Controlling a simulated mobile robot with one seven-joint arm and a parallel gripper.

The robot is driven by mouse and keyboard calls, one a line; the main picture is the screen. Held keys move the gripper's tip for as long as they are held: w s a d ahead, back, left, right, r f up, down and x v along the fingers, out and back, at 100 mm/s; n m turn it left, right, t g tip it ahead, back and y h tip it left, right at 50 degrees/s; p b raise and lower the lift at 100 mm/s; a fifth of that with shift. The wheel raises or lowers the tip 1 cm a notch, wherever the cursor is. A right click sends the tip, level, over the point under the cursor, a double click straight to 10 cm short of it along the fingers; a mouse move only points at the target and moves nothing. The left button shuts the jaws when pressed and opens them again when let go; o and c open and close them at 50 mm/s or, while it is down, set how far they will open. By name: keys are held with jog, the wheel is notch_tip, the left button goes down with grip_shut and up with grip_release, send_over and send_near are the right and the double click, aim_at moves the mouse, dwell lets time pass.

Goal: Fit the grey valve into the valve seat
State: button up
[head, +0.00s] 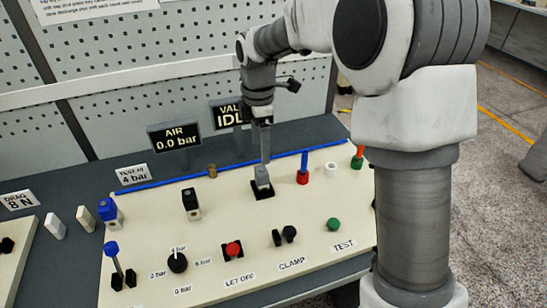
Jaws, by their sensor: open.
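A small grey block, which looks like the grey valve (262,178), stands upright at a black square recess (263,193) in the cream panel. The black square looks like the valve seat. My gripper (264,164) points straight down right over the grey valve, with its fingertips at the valve's top. The fingers are open but line up in this view, so the gap between them is hidden. I cannot tell whether the fingers touch the valve, or how deep the valve sits.
A blue rail (205,176) runs behind the seat. A red cylinder with a blue stem (303,168) and a white ring (331,168) stand to the right. A black-topped block (191,203) stands left. A red button (233,250), clamp knobs (288,234) and a green button (333,224) lie in front.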

jog(key=s+d+r+m+t, duration=0.3)
jog(key=s+d+r+m, duration=0.65)
jog(key=s, duration=0.25)
jog(key=s+d+m+t, duration=0.2)
jog(key=s+d+m, duration=0.2)
jog(key=s+m, duration=0.7)
jog(key=shift+s+d+m+t, duration=0.3)
jog(key=shift+s+d+m, duration=0.1)
jog(key=shift+s, duration=0.6)
jog(key=shift+r, duration=0.2)
jog(key=shift+r+p, duration=0.6)
jog(key=shift+p, duration=0.1)
